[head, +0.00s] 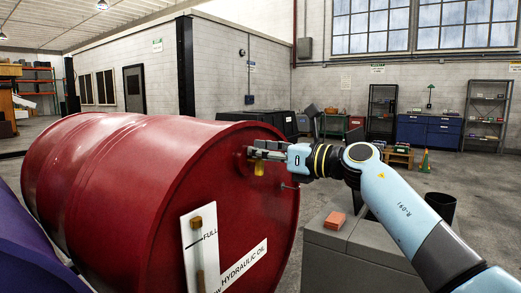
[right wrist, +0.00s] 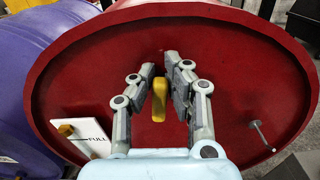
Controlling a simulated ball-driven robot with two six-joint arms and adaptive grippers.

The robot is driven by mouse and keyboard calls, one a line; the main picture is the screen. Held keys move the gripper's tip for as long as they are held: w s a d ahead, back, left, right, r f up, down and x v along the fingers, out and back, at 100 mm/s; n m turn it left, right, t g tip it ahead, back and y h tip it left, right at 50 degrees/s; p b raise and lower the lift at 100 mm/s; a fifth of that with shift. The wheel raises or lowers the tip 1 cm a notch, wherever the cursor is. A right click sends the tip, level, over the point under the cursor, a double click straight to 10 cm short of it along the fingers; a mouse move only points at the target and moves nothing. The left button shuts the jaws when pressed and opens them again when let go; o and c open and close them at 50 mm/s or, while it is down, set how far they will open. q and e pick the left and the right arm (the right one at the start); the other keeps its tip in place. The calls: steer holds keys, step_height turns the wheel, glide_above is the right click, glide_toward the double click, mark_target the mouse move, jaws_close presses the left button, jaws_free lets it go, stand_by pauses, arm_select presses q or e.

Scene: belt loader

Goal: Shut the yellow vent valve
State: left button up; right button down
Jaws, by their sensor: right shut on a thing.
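The yellow vent valve (head: 259,169) is on the end face of a red drum (head: 110,165) that lies on its side. Its yellow handle also shows in the right wrist view (right wrist: 158,105), running roughly up and down in that picture. My right gripper (head: 256,152) is at the drum's face, with its fingers on either side of the handle's upper part and shut on it. The fingers also show in the right wrist view (right wrist: 160,75). They hide part of the valve in the head view. My left gripper is not in view.
A white level gauge marked FULL (head: 200,240) is on the drum face, lower left of the valve. A thin metal rod (right wrist: 262,136) sticks out at the right. A purple drum (head: 30,250) lies alongside. A grey cabinet (head: 345,250) with an orange block (head: 335,220) stands right.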

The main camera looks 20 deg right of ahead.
steer(key=m+p, duration=0.3)
steer(key=m, duration=0.1)
steer(key=shift+w+d+p, duration=0.2)
steer(key=shift+d+p, duration=0.1)
steer(key=shift+p, duration=0.1)
steer(key=shift+w+d+f+m+p, duration=0.2)
steer(key=shift+f+m+p, duration=0.2)
steer(key=shift+m+p, duration=1.5)
steer(key=shift+w+d+f+m+p, duration=0.15)
steer(key=shift+f+m+p, duration=0.3)
steer(key=shift+m+p, duration=1.4)
steer(key=shift+w+d+f+m+p, duration=0.15)
steer(key=shift+f+m+p, duration=0.5)
steer(key=shift+m, duration=2.2)
steer(key=shift+r+p, duration=0.15)
steer(key=shift+p, duration=0.15)
steer(key=c, duration=1.3)
jaws_free()
steer(key=shift+d, duration=0.1)
steer(key=v, duration=1.2)
